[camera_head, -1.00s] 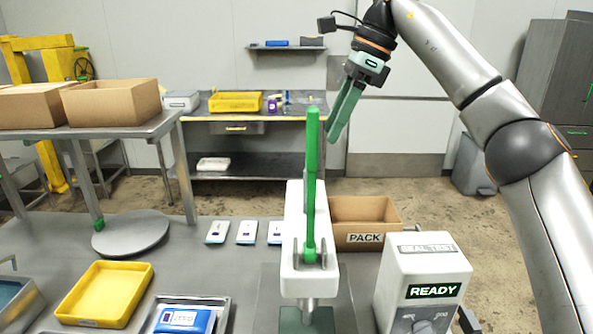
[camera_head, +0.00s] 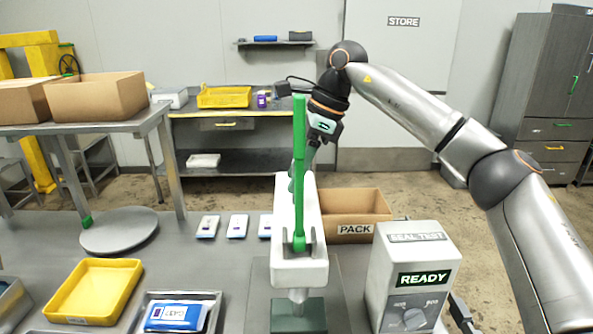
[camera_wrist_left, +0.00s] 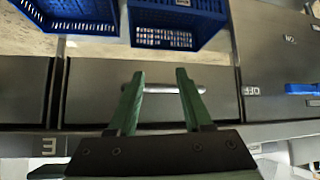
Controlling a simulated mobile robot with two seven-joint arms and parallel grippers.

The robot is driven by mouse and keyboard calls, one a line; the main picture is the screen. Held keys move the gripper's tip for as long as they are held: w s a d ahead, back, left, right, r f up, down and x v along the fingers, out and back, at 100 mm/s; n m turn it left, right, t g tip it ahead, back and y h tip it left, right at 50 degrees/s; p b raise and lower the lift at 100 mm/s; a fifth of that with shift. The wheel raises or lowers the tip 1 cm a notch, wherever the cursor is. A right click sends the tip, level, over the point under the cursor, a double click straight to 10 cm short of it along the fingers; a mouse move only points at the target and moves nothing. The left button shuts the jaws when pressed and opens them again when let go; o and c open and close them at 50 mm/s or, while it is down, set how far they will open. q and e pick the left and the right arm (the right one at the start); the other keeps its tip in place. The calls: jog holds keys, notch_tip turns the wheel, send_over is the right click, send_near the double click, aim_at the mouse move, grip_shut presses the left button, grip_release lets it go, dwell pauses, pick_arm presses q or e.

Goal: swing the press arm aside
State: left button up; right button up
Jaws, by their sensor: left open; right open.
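The press arm (camera_head: 286,218) is a long white beam with a green upright lever (camera_head: 299,165) at its near end. It stands over a dark green base block (camera_head: 298,316). My right gripper (camera_head: 307,160) hangs just behind the lever in the head view, over the far part of the beam. The lever and beam partly hide its fingers, and I cannot tell whether they touch the beam. It is open. My left gripper shows only in the left wrist view (camera_wrist_left: 158,78). It is open, with a metal bar handle (camera_wrist_left: 165,89) showing between its fingers.
A grey SEAL TEST box (camera_head: 410,265) reading READY stands right of the press, and a PACK carton (camera_head: 356,230) behind it. Several pouches (camera_head: 237,226) lie to its left, with a yellow tray (camera_head: 95,290) further left. Blue crates (camera_wrist_left: 175,22) show in the left wrist view.

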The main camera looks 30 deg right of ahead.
grip_shut()
dwell(0.3)
dwell(1.1)
